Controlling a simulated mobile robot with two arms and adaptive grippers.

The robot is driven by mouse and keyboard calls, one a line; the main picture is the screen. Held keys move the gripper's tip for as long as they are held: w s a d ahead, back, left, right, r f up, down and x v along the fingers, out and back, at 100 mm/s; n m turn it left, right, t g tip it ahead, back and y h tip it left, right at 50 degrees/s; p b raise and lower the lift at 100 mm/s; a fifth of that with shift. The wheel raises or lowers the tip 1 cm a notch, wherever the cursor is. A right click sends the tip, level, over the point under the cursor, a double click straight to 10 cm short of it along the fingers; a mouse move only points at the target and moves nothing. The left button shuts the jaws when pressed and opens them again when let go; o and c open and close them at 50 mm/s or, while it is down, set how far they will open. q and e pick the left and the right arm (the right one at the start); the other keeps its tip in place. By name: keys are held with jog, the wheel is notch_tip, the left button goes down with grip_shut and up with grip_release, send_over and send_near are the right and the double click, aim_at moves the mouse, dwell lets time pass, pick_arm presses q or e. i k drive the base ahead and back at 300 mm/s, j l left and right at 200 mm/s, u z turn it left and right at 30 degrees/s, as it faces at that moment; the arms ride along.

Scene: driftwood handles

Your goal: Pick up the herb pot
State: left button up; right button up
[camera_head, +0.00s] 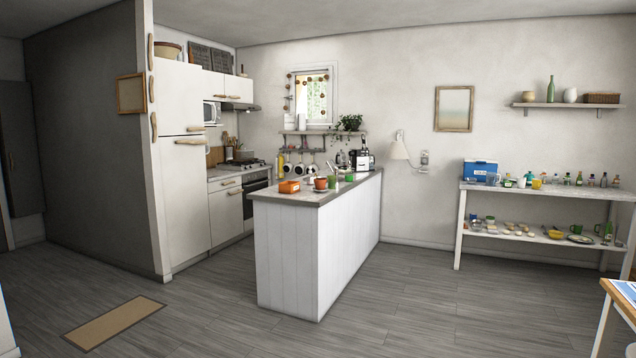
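I cannot tell for certain which thing is the herb pot. A leafy green plant (350,122) stands on the wall shelf to the right of the window, and its pot is too small to make out. On the island counter (345,188) there is a small terracotta-coloured pot-like thing (320,183), with a green cup-like thing (332,181) beside it. Neither of my grippers is in view.
A side table (540,190) with bottles is on the right. A mat (115,322) lies front left. The grey floor (400,310) before the island is clear.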

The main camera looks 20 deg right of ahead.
aim_at(320, 183)
jog(key=i+z, duration=0.15)
jog(key=i, duration=3.9)
